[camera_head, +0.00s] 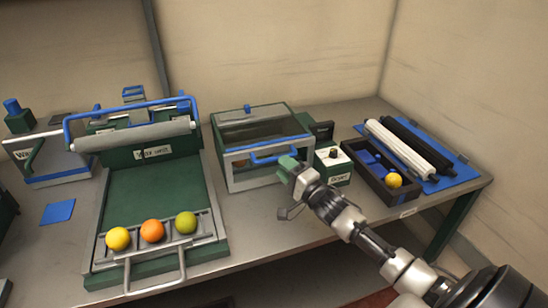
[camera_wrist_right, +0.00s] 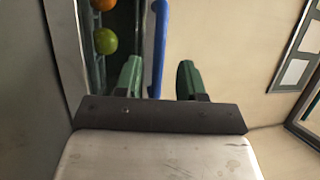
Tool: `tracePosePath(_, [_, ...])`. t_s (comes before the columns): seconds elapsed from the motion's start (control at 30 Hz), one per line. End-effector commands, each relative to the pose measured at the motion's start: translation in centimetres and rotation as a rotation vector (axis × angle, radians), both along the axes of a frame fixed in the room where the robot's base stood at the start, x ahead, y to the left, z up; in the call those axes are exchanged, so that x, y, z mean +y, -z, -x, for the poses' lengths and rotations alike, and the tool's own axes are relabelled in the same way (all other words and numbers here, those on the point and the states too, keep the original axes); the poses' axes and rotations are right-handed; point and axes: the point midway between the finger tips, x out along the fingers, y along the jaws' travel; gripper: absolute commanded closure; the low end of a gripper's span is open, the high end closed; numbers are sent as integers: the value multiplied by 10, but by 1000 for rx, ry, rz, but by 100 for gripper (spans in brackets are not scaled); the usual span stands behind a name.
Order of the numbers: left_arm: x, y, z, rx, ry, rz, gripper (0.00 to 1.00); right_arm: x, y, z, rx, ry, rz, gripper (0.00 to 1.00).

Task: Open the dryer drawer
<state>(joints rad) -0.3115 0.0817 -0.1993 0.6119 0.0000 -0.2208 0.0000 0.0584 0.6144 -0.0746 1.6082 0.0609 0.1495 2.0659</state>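The dryer (camera_head: 228,178) is a grey and green box with a clear top at the middle of the table. Its front has a window and a blue handle (camera_head: 270,159); the drawer looks shut. My right gripper (camera_head: 287,168) is in front of the handle's right part. In the right wrist view its two green fingers (camera_wrist_right: 160,80) are apart, with the blue handle (camera_wrist_right: 159,35) running in line with the gap between them. I cannot tell whether they touch it. My left gripper is not in view.
A press with a roller and a tray (camera_head: 150,185) holding yellow, orange and green fruit stands left. A control box (camera_head: 335,165) labelled dryer adjoins the dryer's right side. A dark bin (camera_head: 378,185) with a yellow fruit and a blue mat (camera_head: 440,183) lie farther right.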

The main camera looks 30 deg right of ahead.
Motion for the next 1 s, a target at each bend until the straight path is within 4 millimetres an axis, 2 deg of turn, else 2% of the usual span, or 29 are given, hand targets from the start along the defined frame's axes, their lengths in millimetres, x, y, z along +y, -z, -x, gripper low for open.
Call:
tracePosePath(0.1, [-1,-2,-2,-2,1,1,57,3,-5,-20,-2,0,0,61])
tracePosePath(0.3, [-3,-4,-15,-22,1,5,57,7,-7,-39,0,0,0,61])
tracePosePath(0.67, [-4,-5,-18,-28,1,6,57,7,-7,-43,1,0,-1,61])
tracePosePath(0.9, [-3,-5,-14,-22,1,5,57,7,-7,-43,1,0,-1,98])
tracePosePath(1.0, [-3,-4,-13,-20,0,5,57,7,-7,-43,1,0,-1,100])
